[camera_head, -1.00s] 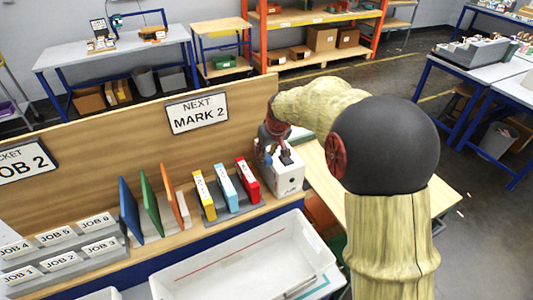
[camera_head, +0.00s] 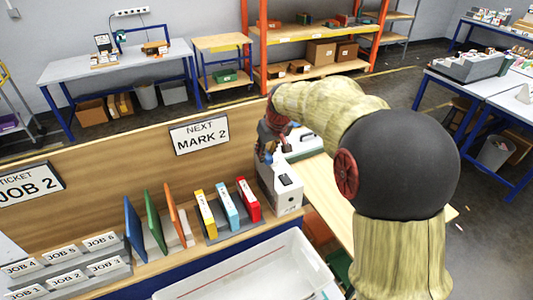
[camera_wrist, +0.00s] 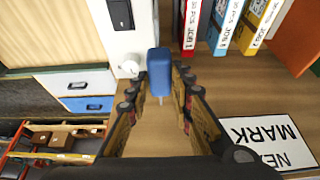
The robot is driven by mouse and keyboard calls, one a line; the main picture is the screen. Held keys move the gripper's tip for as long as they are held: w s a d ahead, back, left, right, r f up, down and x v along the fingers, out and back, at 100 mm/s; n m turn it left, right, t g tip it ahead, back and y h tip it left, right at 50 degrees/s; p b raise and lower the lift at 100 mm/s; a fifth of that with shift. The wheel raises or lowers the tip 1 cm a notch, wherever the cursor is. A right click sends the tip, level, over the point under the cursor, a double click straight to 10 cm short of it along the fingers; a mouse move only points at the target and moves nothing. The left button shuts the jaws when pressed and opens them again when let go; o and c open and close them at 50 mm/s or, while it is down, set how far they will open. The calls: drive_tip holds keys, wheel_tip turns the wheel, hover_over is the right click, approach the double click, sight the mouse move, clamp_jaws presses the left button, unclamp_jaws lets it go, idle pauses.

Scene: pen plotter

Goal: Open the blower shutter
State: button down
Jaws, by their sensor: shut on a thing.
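A white box unit (camera_head: 289,197) with a black switch on its top stands at the right end of the bench. In the wrist view the same white unit (camera_wrist: 139,36) shows at the top, with a round white knob at its corner. A blue block-like handle (camera_wrist: 159,70), probably the shutter's, sits beside the unit, between my fingertips. My gripper (camera_wrist: 155,88) is shut on this blue handle. In the head view my gripper (camera_head: 268,148) is at the unit's back left, and the handle is mostly hidden there.
Yellow, blue and red binders (camera_head: 226,209) stand left of the unit, with coloured upright panels (camera_head: 152,223) further left. A wooden back board (camera_head: 110,200) runs behind them. A white bin (camera_head: 250,272) lies in front. A wooden table (camera_head: 335,185) is on the right.

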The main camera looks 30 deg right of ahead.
drive_tip(key=c, duration=1.6)
unclamp_jaws()
drive_tip(key=shift+o, duration=0.2)
drive_tip(key=v, duration=1.2)
drive_tip(key=s+a+f+b, duration=0.3)
drive_tip(key=s+a+f, duration=0.1)
drive_tip(key=s, duration=0.5)
drive_tip(key=s+a+f+b, duration=0.3)
drive_tip(key=s+a+f, duration=0.1)
drive_tip(key=s, duration=0.6)
drive_tip(key=s+a+f+t+b, duration=0.1)
drive_tip(key=s+a+f+b, duration=0.2)
drive_tip(key=s, duration=0.6)
wheel_tip(320, 180, down, 3)
drive_tip(key=shift+s+a+r, duration=0.1)
drive_tip(key=shift+s+a, duration=0.15)
drive_tip(key=shift+a, duration=0.7)
